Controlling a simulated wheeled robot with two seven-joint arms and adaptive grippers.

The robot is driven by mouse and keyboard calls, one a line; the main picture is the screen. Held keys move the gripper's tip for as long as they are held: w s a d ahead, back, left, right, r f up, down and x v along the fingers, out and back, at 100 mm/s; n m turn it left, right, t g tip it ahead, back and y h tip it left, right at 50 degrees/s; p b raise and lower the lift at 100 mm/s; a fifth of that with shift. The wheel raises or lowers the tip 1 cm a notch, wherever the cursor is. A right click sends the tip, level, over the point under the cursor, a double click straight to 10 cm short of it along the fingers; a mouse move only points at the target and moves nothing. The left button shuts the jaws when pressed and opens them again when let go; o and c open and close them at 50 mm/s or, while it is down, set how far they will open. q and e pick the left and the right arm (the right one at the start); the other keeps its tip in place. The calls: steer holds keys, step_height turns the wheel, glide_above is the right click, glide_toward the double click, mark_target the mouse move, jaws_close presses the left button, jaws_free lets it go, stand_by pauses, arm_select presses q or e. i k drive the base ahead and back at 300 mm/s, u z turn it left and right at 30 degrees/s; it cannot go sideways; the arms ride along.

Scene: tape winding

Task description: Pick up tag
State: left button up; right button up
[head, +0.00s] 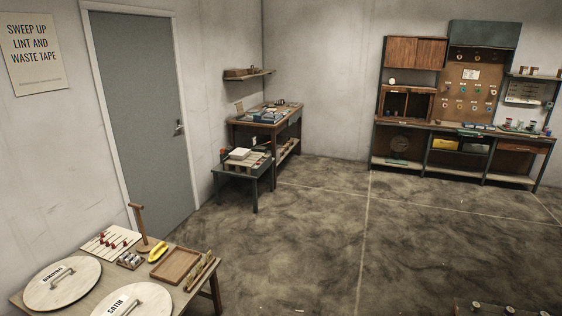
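I cannot make out for certain which thing is the tag. A back-wall pegboard (472,88) holds a pale card (470,74) and several small coloured items, too small to identify. On the near-left table (195,297), a white board (110,242) carries several red pieces. Beside it are a small tray of pieces (131,260), a yellow object (158,251) and an upright wooden stand (141,228). Neither of my grippers is in view.
Round lids marked "RIBBONS" (62,284) and "SATIN" (132,301) and an empty wooden tray (175,265) share the near table. A cluttered desk (268,117) and low table (245,168) stand by the door (140,110). The middle floor (310,220) is clear.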

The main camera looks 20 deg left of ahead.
mark_target(208, 255)
steer(key=i, duration=3.3)
steer(key=u, duration=4.45)
steer(key=k, duration=0.6)
steer(key=z, duration=1.35)
